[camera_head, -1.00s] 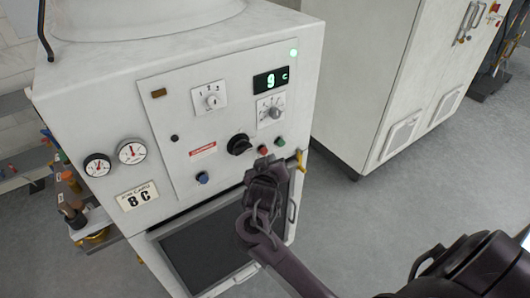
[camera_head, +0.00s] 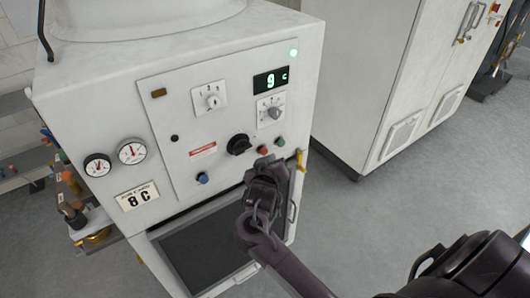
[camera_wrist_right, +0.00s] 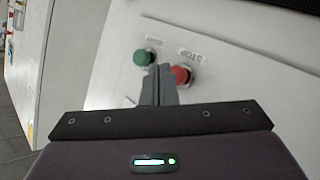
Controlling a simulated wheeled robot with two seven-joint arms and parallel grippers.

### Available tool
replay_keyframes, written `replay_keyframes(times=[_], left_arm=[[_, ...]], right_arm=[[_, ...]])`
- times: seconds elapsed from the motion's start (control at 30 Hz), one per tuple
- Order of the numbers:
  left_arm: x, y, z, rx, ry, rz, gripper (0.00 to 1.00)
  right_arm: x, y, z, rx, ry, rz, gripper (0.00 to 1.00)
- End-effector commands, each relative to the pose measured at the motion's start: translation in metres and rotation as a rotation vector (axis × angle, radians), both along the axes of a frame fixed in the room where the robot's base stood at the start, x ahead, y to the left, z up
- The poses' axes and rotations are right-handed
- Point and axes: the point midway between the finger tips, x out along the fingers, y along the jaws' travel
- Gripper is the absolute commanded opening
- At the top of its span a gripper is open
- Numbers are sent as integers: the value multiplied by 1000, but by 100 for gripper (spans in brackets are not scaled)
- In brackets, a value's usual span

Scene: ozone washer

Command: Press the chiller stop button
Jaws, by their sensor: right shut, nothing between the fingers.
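The chiller (camera_head: 100,100) is a white cabinet with a control panel. Its red stop button (camera_head: 262,149) sits low on the panel's right, beside a green button (camera_head: 280,141). In the right wrist view the red button (camera_wrist_right: 181,74) is under a STOP label, with the green button (camera_wrist_right: 142,57) to its left. My right gripper (camera_head: 268,163) is shut and empty, just below the red button in the head view. In the wrist view its fingertips (camera_wrist_right: 160,70) overlap the red button's left edge; I cannot tell whether they touch. My left gripper is not in view.
The panel also has a black rotary knob (camera_head: 239,144), a blue button (camera_head: 202,178), a green digital display (camera_head: 271,80) and two dials. A yellow handle (camera_head: 300,159) sticks out at the panel's right edge. A second white cabinet (camera_head: 370,80) stands behind right; grey floor lies between.

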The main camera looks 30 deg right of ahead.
Motion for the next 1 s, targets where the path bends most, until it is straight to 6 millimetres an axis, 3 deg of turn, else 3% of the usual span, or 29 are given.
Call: replay_keyframes(times=[1.0], left_arm=[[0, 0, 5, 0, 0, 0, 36]], right_arm=[[11, 1, 0, 0, 0, 0, 0]])
